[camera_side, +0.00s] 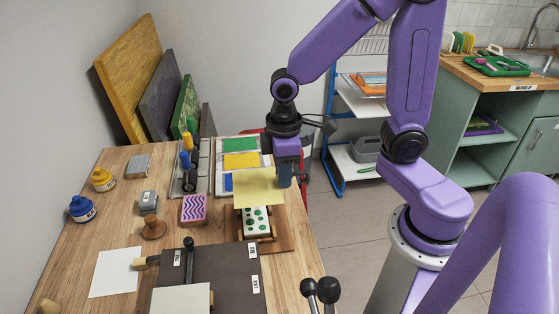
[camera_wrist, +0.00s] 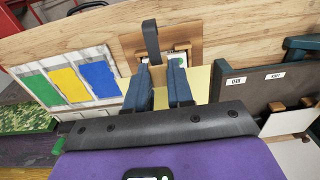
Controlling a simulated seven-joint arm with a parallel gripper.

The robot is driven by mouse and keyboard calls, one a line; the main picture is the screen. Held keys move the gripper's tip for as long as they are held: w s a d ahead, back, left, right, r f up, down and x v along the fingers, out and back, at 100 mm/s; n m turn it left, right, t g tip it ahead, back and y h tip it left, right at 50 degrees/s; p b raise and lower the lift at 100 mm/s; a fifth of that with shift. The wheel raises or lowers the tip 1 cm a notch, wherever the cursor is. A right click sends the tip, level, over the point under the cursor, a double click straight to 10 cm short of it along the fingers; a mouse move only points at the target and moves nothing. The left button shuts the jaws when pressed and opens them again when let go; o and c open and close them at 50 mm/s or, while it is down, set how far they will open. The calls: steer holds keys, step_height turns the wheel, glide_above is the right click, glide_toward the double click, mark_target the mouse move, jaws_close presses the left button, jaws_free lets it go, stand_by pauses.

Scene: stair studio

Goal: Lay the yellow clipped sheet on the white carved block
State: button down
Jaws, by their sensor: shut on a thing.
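My gripper (camera_side: 286,180) is shut on the yellow clipped sheet (camera_side: 257,188), holding it by its edge. In the side view the sheet hangs roughly level over the far part of a white carved block (camera_side: 257,224) with green dots. The near part of the block shows in front of the sheet; the rest is hidden. The block lies in a wooden holder (camera_side: 284,232). In the wrist view my two dark blue fingers (camera_wrist: 161,84) are close together, with the yellow sheet (camera_wrist: 200,82) beside them and a bit of the block (camera_wrist: 178,60) beyond.
A board with green, yellow and blue ink patches (camera_side: 240,160) lies behind the sheet. A zigzag-patterned block (camera_side: 193,209) is to the left. A dark press board (camera_side: 232,276) with a roller and handle fills the front. A white sheet (camera_side: 114,272) and ink bottles (camera_side: 82,208) lie left.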

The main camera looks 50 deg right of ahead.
steer(key=shift+f, duration=5)
steer(key=shift+f, duration=0.15)
steer(key=c, duration=0.9)
jaws_free()
steer(key=shift+r, duration=4)
